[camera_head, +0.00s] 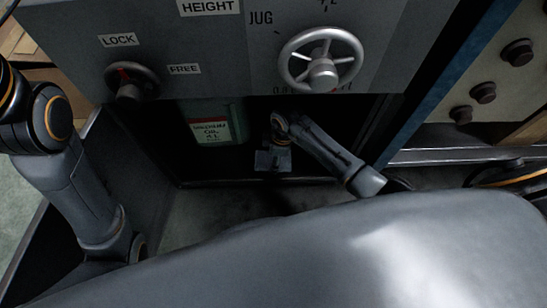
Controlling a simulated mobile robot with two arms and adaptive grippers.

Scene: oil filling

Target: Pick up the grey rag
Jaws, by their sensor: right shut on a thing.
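My right gripper (272,156) reaches into the dark recess under the machine's panel. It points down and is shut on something. A small grey patch at its fingers looks like the grey rag, but its outline blends with the gripper in the shadow. I cannot tell whether it still touches the surface below. My left arm comes in from the left, and its gripper is out of view.
A green oil can with a white and red label (211,130) stands in the recess left of my right gripper. Above hang a silver handwheel (321,60) and a dark lock knob (131,82). Dark knobs (484,92) sit on a right-hand panel.

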